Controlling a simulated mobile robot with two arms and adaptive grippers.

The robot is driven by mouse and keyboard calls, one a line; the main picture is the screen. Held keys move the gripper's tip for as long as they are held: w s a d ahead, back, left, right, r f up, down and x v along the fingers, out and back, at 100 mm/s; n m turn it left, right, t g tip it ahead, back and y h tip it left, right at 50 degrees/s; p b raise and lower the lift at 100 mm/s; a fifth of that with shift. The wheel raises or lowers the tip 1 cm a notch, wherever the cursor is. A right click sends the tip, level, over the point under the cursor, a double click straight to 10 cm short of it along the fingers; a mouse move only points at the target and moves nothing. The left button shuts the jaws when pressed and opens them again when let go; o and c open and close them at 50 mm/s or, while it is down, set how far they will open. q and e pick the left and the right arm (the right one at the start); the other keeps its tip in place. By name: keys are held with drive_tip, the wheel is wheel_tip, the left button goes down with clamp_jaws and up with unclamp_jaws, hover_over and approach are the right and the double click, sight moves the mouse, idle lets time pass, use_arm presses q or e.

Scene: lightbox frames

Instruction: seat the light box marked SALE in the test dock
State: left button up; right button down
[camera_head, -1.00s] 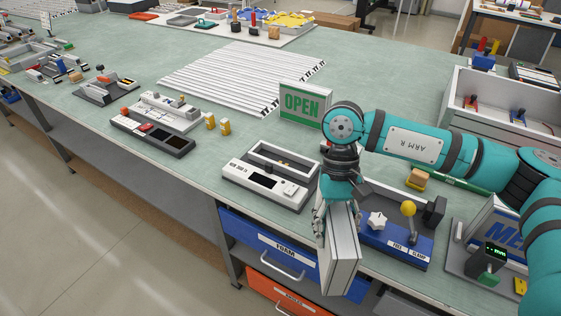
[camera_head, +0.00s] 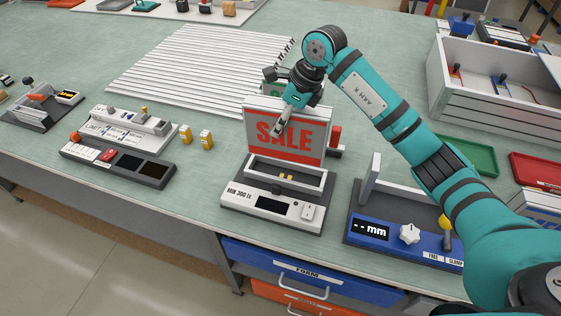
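The light box marked SALE (camera_head: 300,150) is a white-framed panel with red letters above a red band. My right gripper (camera_head: 288,112) is shut on its upper edge, one finger in front of the sign face. The box is upright over the rear part of the test dock (camera_head: 235,196), a white and grey unit labelled MIN 300 LX with a dark display and a switch. Its lower edge is near the dock's raised frame; I cannot tell whether they touch. Small gold parts show inside the frame. My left gripper is not in view.
A blue fixture (camera_head: 372,228) with a star knob and yellow-topped lever stands to the right. A grey-white unit (camera_head: 120,160) and two yellow pieces (camera_head: 206,138) lie to the left. Striped white strips (camera_head: 190,70) lie behind. A green tray (camera_head: 468,155) is at right.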

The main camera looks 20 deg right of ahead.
sight(281, 147)
drive_tip(key=shift+m, duration=0.3)
wheel_tip(281, 147, down, 5)
drive_tip(key=shift+s+f+p, duration=0.1)
drive_tip(key=shift+p, duration=1)
drive_tip(key=shift+f, duration=0.7)
wheel_tip(281, 147, down, 2)
drive_tip(key=shift+f+p, duration=0.1)
drive_tip(key=shift+p, duration=0.5)
drive_tip(key=shift+f, duration=0.35)
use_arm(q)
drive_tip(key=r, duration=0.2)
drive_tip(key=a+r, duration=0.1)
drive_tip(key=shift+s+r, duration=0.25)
